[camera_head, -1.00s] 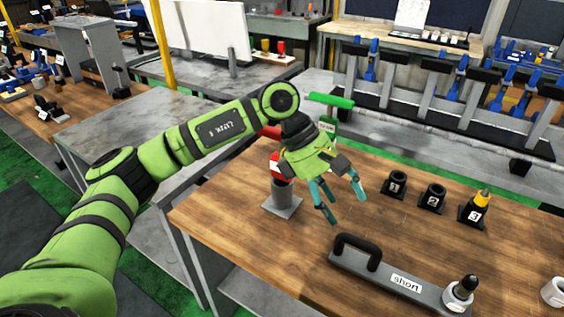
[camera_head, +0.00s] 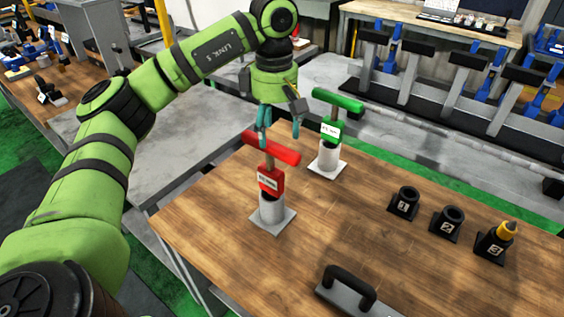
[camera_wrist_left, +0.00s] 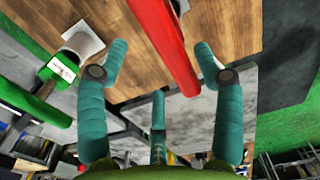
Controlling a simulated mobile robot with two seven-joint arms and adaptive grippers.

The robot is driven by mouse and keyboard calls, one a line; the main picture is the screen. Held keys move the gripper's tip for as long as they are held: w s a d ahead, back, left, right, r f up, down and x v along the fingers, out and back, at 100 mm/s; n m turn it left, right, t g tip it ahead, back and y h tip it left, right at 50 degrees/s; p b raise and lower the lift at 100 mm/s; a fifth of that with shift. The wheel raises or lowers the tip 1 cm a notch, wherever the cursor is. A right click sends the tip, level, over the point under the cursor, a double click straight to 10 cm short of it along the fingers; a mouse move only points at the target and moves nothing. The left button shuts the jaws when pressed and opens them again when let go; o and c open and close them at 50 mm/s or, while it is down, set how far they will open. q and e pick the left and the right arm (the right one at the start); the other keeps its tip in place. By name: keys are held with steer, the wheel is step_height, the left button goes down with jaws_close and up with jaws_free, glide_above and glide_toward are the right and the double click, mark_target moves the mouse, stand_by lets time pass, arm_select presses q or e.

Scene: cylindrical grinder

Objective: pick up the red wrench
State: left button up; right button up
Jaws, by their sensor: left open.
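The red wrench (camera_head: 270,181) stands upright in a grey cylindrical holder (camera_head: 273,213) on the wooden table, with its red T-handle on top and a white label on its body. In the left wrist view its red handle bar (camera_wrist_left: 166,45) runs between the spread fingers. My left gripper (camera_head: 265,128), with teal fingers, points down just above and behind the handle. It is open and empty; the fingers appear apart from the bar. My right gripper is not in view.
A green T-handled wrench (camera_head: 331,128) stands in a similar holder just right of the red one. Black numbered sockets (camera_head: 404,203) stand farther right. A black-handled tool (camera_head: 350,287) lies at the front. Bare wood lies between them.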

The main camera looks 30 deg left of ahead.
mark_target(271, 142)
arm_select(q)
steer(key=shift+f, duration=0.4)
steer(key=shift+s+a+f+p, duration=0.15)
steer(key=shift+s+f+p, duration=0.15)
steer(key=shift+f+p, duration=0.3)
steer(key=shift+s+a+f+p, duration=0.15)
steer(key=shift+s+f+p, duration=0.1)
steer(key=shift+f+p, duration=0.3)
step_height(271, 142, down, 3)
steer(key=shift+w+a+r+p, duration=0.1)
steer(key=shift+w+r+p, duration=0.05)
steer(key=shift+p, duration=0.25)
steer(key=shift+w+f, duration=0.15)
steer(key=shift+f, duration=0.35)
steer(key=shift+c, duration=0.4)
jaws_close()
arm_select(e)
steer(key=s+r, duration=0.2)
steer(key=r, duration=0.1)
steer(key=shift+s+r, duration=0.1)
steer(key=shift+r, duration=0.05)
